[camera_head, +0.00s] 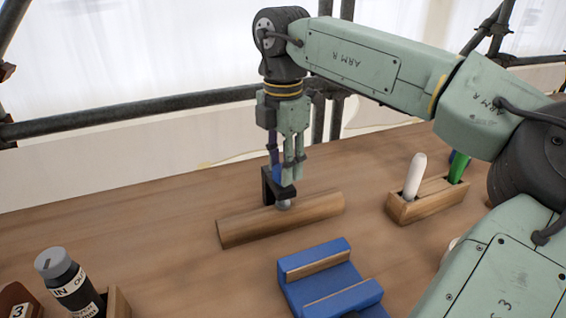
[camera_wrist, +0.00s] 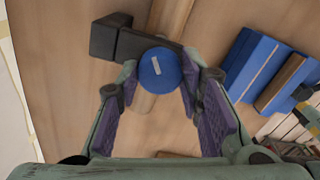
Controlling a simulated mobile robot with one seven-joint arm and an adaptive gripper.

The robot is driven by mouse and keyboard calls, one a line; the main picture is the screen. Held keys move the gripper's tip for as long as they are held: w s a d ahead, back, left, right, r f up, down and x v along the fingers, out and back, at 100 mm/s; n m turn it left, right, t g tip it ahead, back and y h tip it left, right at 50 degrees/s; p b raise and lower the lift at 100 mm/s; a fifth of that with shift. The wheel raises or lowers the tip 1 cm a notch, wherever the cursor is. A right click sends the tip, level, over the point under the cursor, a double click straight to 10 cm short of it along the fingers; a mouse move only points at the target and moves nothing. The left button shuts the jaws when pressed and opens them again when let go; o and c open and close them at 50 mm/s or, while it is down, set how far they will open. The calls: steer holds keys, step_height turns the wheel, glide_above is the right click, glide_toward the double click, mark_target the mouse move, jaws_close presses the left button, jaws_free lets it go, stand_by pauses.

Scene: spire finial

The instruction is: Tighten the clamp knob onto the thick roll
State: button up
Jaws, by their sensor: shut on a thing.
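The thick roll (camera_head: 240,229) is a brown wooden-looking cylinder lying on the table. A black clamp (camera_head: 268,184) stands upright at the roll's middle, with a grey rounded piece (camera_head: 284,204) at its front against the roll. In the wrist view the clamp (camera_wrist: 112,40) lies across the roll (camera_wrist: 170,14). Its blue knob (camera_wrist: 160,72) is round with a white mark on top. My gripper (camera_head: 288,172) points straight down from above. It is shut on the knob, which sits between the purple-padded fingers and hides part of the roll.
A blue cradle with wooden strips (camera_head: 325,283) stands in front, right of the roll. A wooden holder (camera_head: 430,204) with a white handle and a green one stands at right. A dark labelled canister (camera_head: 70,282) is at front left. Scaffold bars (camera_head: 130,113) run behind the table.

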steer(key=shift+s, duration=0.1)
steer(key=o, duration=1.2)
steer(key=shift+c, duration=0.2)
step_height(320, 180, up, 8)
steer(key=shift+f, duration=0.2)
